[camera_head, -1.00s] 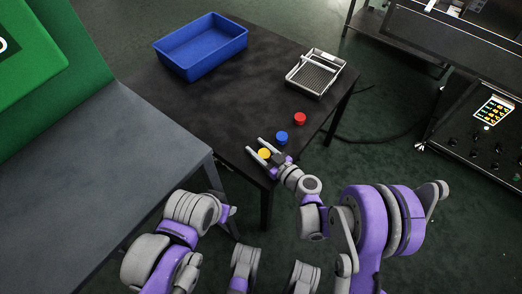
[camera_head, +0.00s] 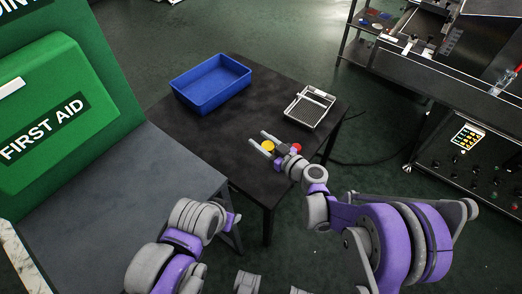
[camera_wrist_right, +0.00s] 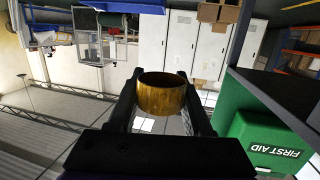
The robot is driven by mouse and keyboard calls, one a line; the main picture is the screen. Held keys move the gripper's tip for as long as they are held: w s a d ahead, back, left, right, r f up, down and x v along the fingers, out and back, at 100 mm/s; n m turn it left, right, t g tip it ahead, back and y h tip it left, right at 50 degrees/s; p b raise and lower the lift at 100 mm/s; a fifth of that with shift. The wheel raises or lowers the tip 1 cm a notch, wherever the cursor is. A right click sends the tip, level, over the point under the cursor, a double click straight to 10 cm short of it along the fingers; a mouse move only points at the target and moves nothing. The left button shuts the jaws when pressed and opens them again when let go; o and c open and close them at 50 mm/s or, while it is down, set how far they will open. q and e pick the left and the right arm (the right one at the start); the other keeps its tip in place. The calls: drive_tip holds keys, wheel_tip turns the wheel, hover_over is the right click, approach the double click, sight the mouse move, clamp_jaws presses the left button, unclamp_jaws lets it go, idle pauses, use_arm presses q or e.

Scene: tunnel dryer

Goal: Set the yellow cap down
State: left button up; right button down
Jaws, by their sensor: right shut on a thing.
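The yellow cap (camera_head: 268,146) is between the two fingers of my right gripper (camera_head: 266,143), over the black table (camera_head: 205,140). In the right wrist view the yellow cap (camera_wrist_right: 161,95) shows as a short gold cylinder, with a finger (camera_wrist_right: 160,98) on each side of it. The gripper is shut on it, and the cap appears to be held above the tabletop. The red cap (camera_head: 297,147) shows just beside the gripper, partly covered. I cannot see the blue cap. My left gripper (camera_head: 234,219) is low at the left, beside the table, its fingers not clear.
A blue bin (camera_head: 178,95) stands at the table's back left, and a silver tray with a grid (camera_head: 304,110) at its back right. A grey bench with a green first aid box (camera_head: 50,115) is on the left. The table's left middle is clear. A machine (camera_head: 465,140) stands at right.

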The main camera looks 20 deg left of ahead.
wheel_tip(320, 180, up, 6)
drive_tip(key=p, duration=0.3)
drive_tip(key=shift+r, duration=0.25)
